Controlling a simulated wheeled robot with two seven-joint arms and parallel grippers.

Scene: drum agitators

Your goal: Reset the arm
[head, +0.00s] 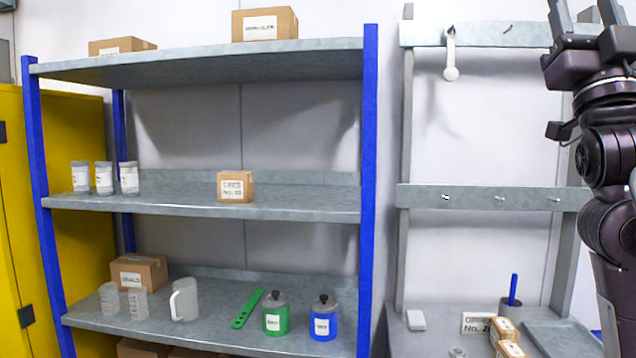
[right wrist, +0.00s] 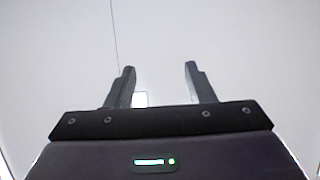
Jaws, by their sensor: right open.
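My right arm (head: 608,170) rises along the right edge of the head view, bent upward, in front of the right end of the hook rack. My right gripper (right wrist: 160,85) shows in the right wrist view with its two dark fingers spread apart and nothing between them. Behind the fingers is only a pale, plain wall. In the head view the top of this arm is partly cut off by the picture's edge. My left gripper is in neither view.
A blue-post shelf (head: 369,200) holds boxes, jars, a jug (head: 184,300), a green paddle (head: 247,308), a green canister (head: 276,318) and a blue canister (head: 323,322). A hook rail (head: 480,198) and a bench with small boxes (head: 504,331) stand right. A white tool (head: 450,60) hangs above.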

